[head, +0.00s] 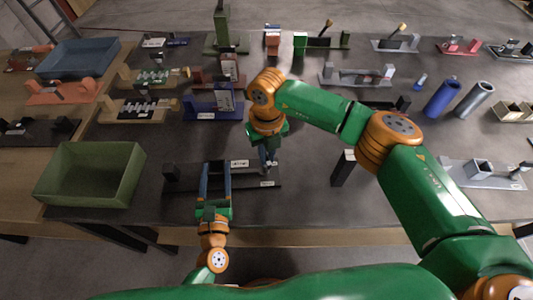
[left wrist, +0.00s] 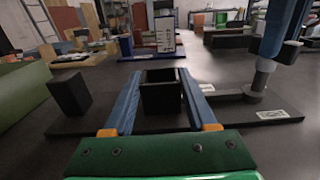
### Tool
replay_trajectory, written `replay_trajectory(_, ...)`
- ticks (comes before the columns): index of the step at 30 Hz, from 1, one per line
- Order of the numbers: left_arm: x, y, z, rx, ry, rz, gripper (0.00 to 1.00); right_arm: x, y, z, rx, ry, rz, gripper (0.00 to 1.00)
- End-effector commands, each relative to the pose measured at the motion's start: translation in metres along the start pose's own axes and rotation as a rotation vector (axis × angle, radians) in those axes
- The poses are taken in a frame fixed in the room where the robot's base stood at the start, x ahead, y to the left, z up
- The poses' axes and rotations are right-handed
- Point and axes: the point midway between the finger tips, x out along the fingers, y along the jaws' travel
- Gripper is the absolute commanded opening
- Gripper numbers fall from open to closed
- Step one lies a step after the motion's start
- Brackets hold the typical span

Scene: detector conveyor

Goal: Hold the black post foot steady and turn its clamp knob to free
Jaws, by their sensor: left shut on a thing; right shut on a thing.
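The black post foot (left wrist: 162,97) is a square, open-topped socket in the left wrist view, standing upright on a dark base plate (head: 180,204). My left gripper (head: 215,168) is shut on it, one blue finger on each side. My right gripper (head: 268,158) reaches down from above, just right of the foot. It is shut on the grey clamp knob (left wrist: 261,80), which stands right of the foot in the left wrist view. The right fingers partly hide the knob. A black block (left wrist: 70,93) stands at the left end of the plate.
A green bin (head: 90,174) stands left of the plate. A dark upright block (head: 343,168) stands to the right. Several fixtures, including a blue one (head: 214,105), and a blue cylinder (head: 441,97) lie farther back. The table's front edge is close to the plate.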

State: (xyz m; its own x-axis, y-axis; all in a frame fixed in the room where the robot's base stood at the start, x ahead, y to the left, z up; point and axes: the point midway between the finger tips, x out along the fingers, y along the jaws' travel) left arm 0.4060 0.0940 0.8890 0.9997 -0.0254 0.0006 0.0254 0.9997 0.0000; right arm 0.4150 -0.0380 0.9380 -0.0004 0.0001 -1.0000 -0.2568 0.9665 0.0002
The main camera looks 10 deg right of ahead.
Motion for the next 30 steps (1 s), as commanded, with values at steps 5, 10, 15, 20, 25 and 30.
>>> replay_trajectory(5, -0.0002, 0.0001, -0.0008, 0.001, 0.003, -0.001, 0.00, -0.0009, -0.0011, 0.0004, -0.146, -0.001, -0.001, 0.00)
replay_trajectory(10, -0.0002, 0.0001, -0.0008, 0.001, 0.003, -0.001, 0.00, -0.0007, -0.0018, 0.0005, -0.276, -0.001, -0.001, 0.00)
replay_trajectory(15, -0.0002, 0.0002, -0.0009, 0.001, 0.003, 0.000, 0.00, -0.0009, -0.0021, 0.0006, -0.379, -0.001, 0.000, 0.00)
replay_trajectory(20, -0.0003, 0.0002, -0.0010, 0.001, 0.003, 0.000, 0.00, -0.0008, -0.0025, 0.0009, -0.446, -0.001, -0.001, 0.00)
replay_trajectory(25, -0.0003, 0.0002, -0.0011, 0.001, 0.004, 0.000, 0.00, -0.0009, -0.0027, 0.0011, -0.485, -0.002, -0.001, 0.00)
replay_trajectory(30, -0.0003, 0.0002, -0.0011, 0.001, 0.004, 0.000, 0.00, -0.0009, -0.0026, 0.0011, -0.501, -0.002, -0.001, 0.00)
